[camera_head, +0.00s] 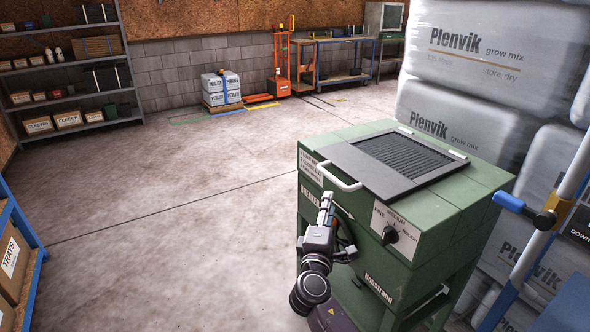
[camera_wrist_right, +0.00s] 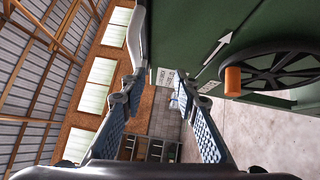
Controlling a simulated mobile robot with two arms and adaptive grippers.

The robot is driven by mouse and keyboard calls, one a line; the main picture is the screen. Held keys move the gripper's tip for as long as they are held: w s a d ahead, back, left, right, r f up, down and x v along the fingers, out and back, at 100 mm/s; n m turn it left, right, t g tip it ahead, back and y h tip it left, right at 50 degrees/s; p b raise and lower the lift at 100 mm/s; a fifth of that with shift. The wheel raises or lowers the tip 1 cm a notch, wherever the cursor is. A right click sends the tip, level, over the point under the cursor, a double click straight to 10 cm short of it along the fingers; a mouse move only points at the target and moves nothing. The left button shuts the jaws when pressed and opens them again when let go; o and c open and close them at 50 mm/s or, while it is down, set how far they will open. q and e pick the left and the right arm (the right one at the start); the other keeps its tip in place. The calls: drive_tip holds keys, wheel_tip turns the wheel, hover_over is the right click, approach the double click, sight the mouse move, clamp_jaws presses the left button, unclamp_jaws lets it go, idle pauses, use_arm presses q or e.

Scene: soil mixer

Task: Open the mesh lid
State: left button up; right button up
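The mesh lid (camera_head: 392,160) lies flat and closed on top of the green soil mixer (camera_head: 450,208). It has a grey frame around dark ribbed mesh. Its pale handle (camera_head: 339,177) sticks out at the lid's front-left edge. My right gripper (camera_head: 329,208) is beside the mixer's front face, just below the handle. In the right wrist view its two padded fingers stand apart with nothing between them. The handle (camera_wrist_right: 136,36) shows there at the upper left, beyond the left finger's tip; I cannot tell whether they touch. My left gripper is not in view.
A dark knob (camera_head: 390,235) sticks out of the mixer's front. Wrapped Plenvik bags (camera_head: 480,60) are stacked close behind and right of it. A blue-and-white post (camera_head: 548,205) stands at the right. The concrete floor (camera_head: 170,200) to the left is clear.

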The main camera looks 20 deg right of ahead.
sight(332, 175)
drive_tip(key=shift+h, duration=0.4)
drive_tip(key=w+d+r, duration=0.1)
drive_tip(key=w+d+r+p, duration=0.1)
drive_tip(key=w+r, duration=0.1)
drive_tip(key=w+d+r, duration=0.1)
drive_tip(key=w, duration=0.1)
drive_tip(key=shift+w+d+r, duration=0.15)
drive_tip(key=shift+d+r, duration=0.05)
drive_tip(key=shift+d, duration=0.1)
drive_tip(key=shift+w+d, duration=0.45)
drive_tip(key=shift+w, duration=0.1)
drive_tip(key=shift+c, duration=0.2)
clamp_jaws()
